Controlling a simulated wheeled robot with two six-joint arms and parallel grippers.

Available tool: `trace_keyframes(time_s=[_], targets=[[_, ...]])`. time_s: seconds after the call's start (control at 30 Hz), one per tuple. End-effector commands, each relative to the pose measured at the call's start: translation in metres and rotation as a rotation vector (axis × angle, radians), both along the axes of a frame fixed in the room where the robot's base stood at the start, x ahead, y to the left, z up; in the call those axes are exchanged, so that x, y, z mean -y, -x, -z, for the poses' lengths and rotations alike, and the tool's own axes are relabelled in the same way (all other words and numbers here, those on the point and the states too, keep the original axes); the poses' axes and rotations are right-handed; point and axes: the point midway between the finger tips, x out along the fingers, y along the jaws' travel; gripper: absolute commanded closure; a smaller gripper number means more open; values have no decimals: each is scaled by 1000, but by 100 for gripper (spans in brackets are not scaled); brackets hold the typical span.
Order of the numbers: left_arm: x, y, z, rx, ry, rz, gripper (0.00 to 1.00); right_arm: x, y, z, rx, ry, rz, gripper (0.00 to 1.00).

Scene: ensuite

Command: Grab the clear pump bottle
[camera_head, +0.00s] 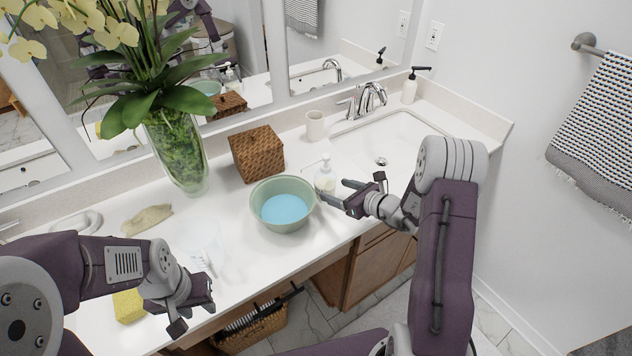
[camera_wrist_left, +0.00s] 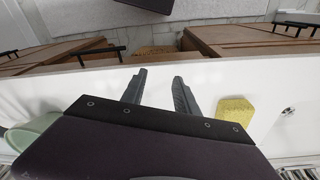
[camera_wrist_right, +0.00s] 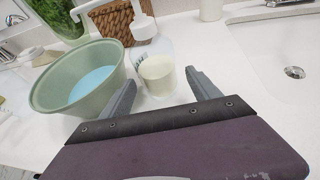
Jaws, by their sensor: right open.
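The clear pump bottle (camera_head: 325,179), with a white pump top and pale contents, stands upright on the counter just right of a green bowl. In the right wrist view the bottle (camera_wrist_right: 158,76) appears straight ahead, between the lines of my fingers. My right gripper (camera_head: 336,192) is open and empty, with its fingers pointing at the bottle from the front right; I cannot tell whether they touch it. My left gripper (camera_head: 192,312) is at the front left edge of the counter. Its fingers (camera_wrist_left: 160,78) are apart with nothing between them.
The green bowl (camera_head: 262,217) with blue liquid stands close left of the bottle. A woven box (camera_head: 257,154) and a white cup (camera_head: 315,126) stand behind. A black-topped pump bottle (camera_head: 409,91) is beyond the sink (camera_head: 400,130). A yellow sponge (camera_head: 128,306) lies near my left gripper.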

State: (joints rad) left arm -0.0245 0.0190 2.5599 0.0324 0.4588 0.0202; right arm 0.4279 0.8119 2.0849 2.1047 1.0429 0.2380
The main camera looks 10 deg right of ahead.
Motion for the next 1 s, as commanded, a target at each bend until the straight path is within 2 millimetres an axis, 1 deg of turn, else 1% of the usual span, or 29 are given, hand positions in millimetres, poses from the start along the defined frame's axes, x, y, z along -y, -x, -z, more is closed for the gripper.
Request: trace_keyframes(time_s=[0.23,0.4,0.47,0.6,0.7,0.8,0.93,0.97,1.0], targets=[[0,0,-7,0,0,0,64,-17,-27,12,0,0,-4,29],[0,0,-8,0,0,0,64,-19,-32,15,-1,1,-2,29],[0,0,-11,0,0,0,64,-24,-37,17,-1,1,-4,29],[0,0,-17,0,0,0,64,-39,-57,28,-1,0,-5,29],[0,0,-18,0,0,0,64,-43,-68,33,0,2,-4,29],[0,0,-18,0,0,0,64,-45,-71,35,0,1,-4,29],[0,0,-17,0,0,0,64,-45,-71,35,1,1,-3,29],[0,0,-17,0,0,0,64,-45,-71,35,1,1,-3,31],[0,0,-17,0,0,0,64,-45,-71,35,1,1,-3,43]])
